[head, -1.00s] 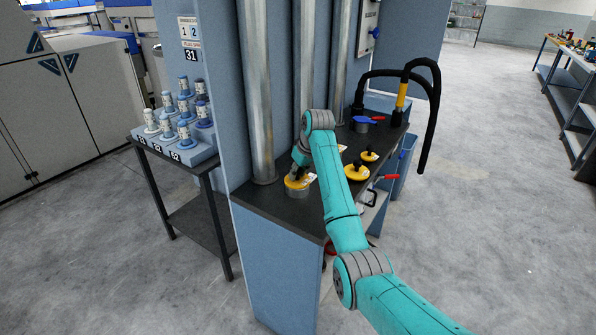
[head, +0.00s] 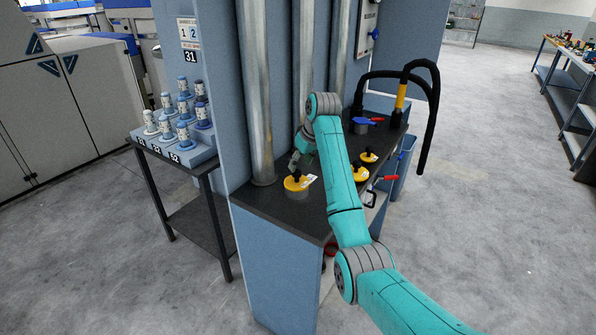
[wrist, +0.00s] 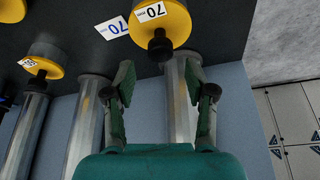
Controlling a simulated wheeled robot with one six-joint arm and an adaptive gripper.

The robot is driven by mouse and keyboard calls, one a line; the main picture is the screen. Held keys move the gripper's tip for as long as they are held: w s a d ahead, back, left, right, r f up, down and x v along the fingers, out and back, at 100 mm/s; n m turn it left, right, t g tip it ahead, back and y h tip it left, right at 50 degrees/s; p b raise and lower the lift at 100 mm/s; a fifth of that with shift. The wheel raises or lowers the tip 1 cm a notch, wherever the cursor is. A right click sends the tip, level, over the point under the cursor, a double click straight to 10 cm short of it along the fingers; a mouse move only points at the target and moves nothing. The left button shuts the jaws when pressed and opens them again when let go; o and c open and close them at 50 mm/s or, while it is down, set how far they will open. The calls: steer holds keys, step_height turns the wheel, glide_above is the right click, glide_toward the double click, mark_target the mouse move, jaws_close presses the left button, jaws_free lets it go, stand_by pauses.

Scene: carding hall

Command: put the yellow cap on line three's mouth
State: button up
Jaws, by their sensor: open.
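A yellow cap (head: 296,183) with a black knob sits on a short grey mouth (head: 298,194) at the near left of the dark counter. In the head view my gripper (head: 294,160) is just behind the cap. Two more yellow caps, one nearer (head: 359,175) and one farther (head: 369,156), are to the right. I cannot read any line number.
Steel pipes (head: 257,95) rise at the counter's back. A blue-handled fitting (head: 363,122) and a black hose (head: 429,120) are at the far end. Red handles (head: 390,178) stick out in front. A rack of bobbins (head: 183,130) stands on a side table at left.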

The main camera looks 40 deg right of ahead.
steer(key=v, duration=0.7)
steer(key=shift+r, duration=0.1)
stand_by(0.4)
